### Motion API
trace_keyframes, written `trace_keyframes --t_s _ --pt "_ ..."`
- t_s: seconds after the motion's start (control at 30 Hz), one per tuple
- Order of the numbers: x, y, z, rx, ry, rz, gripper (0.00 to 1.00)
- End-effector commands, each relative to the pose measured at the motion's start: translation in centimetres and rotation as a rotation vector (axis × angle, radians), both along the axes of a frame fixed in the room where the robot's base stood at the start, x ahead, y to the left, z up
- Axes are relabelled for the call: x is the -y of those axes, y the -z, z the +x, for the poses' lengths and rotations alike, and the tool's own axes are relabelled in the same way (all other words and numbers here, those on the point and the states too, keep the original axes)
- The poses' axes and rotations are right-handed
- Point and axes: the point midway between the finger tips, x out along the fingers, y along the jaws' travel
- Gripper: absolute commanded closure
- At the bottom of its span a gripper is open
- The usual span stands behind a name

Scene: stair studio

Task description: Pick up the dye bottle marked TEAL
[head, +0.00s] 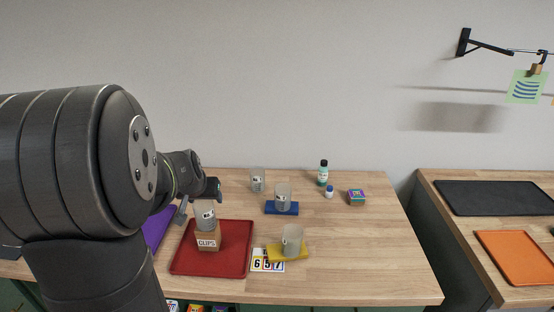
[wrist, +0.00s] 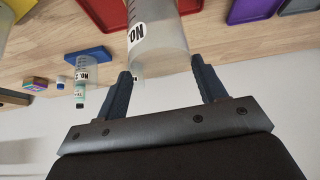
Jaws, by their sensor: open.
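A small bottle (head: 322,175) with a black cap and a teal-and-white label stands upright at the back right of the wooden table. Its lettering is too small to read. In the wrist view the bottle (wrist: 80,96) appears upside down at the left, well away from my fingers. My gripper (wrist: 163,86) is open. A translucent cup (wrist: 162,28) with a "NO." label is just beyond the fingertips, roughly between them in that view; I cannot tell whether they touch it. In the head view my gripper is at the table's left, partly hidden, by this cup (head: 205,214).
The cup stands on a CLIPS box (head: 208,241) in a red tray (head: 233,263). Other cups stand at the back (head: 258,182), on a blue pad (head: 283,211) and on a yellow pad (head: 274,256). The table's right front is clear.

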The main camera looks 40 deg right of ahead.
Motion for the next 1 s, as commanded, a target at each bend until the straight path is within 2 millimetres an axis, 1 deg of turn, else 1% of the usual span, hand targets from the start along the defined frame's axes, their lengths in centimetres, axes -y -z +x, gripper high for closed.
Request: trace_keyframes --t_s 0.07,0.17,0.27,0.37,0.4,0.47,0.5,0.57,0.6,0.67,0.7,0.8,0.83,0.9,1.0 --pt "0.2 0.0 0.1 0.000 0.004 0.000 0.36" --pt "1.6 -0.2 0.5 -0.001 0.021 -0.001 0.36" --pt "4.9 -0.7 1.2 0.000 0.058 -0.002 0.36" --pt "10.2 -1.3 2.0 -0.002 0.118 -0.004 0.36" --pt "12.7 -1.6 2.1 -0.003 0.146 -0.005 0.36" --pt "16.4 -1.9 2.1 -0.004 0.187 -0.004 0.36" --pt "18.9 -2.0 2.0 -0.003 0.214 -0.004 0.36" --pt "22.6 -2.2 1.5 -0.005 0.253 -0.004 0.36" --pt "25.0 -2.3 1.0 -0.005 0.280 -0.003 0.36" --pt "28.5 -2.4 0.0 -0.005 0.316 -0.003 0.36" --pt "30.7 -2.4 -0.7 -0.004 0.341 -0.002 0.36" --pt "35.4 -2.4 -2.7 -0.004 0.391 0.000 0.36" --pt "36.6 -2.4 -3.3 -0.003 0.404 -0.001 0.36" --pt "38.7 -2.4 -4.5 -0.003 0.428 0.000 0.36" --pt "40.6 -2.3 -5.7 -0.002 0.450 0.001 0.36"
